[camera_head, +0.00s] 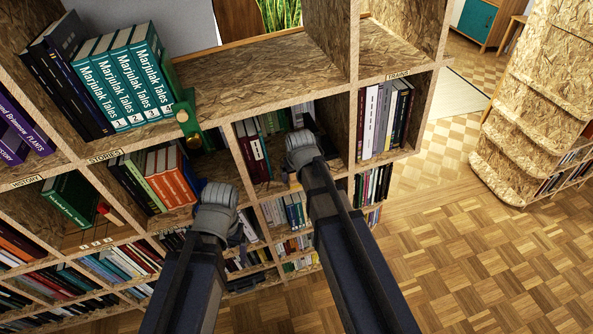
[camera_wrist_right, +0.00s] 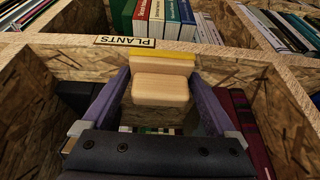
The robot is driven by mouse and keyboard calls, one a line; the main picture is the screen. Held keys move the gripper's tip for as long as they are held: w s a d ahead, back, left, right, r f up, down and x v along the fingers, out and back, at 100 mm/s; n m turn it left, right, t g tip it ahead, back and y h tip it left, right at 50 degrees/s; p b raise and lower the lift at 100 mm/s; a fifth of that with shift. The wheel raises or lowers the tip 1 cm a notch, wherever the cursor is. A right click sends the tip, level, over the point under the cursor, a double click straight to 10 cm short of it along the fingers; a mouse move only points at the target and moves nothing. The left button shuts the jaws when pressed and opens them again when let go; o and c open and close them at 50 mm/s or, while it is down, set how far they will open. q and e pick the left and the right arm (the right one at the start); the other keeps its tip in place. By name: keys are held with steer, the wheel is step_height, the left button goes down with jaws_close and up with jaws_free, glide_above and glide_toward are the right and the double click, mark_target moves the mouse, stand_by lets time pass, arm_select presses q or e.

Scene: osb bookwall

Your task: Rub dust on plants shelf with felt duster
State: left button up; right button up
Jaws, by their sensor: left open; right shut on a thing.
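The felt duster (camera_wrist_right: 160,90), a pale wooden block with a yellow felt strip, is gripped between the two fingers of my right gripper (camera_wrist_right: 160,95) in the right wrist view. It is over the front of the shelf labelled PLANTS (camera_wrist_right: 75,58), which shows upside down there. Whether the felt touches the board, I cannot tell. No dust can be made out. In the head view my right arm reaches into the compartment with dark red books, its wrist hiding the jaws. My left gripper (camera_head: 200,187) is open and mostly hidden by its own wrist, in front of the bookwall.
Dark red books (camera_head: 256,150) stand on the left in the same compartment; they also show in the right wrist view (camera_wrist_right: 245,125). Upright dividers close in the sides. Teal books (camera_head: 125,80) with a green bookend (camera_head: 187,120) stand above left. Parquet floor (camera_head: 480,250) is clear at right.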

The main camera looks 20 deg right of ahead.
steer(key=r+p, duration=0.6)
steer(key=shift+a, duration=0.4)
stand_by(0.3)
step_height(320, 180, up, 3)
steer(key=p, duration=0.3)
steer(key=shift+a, duration=0.15)
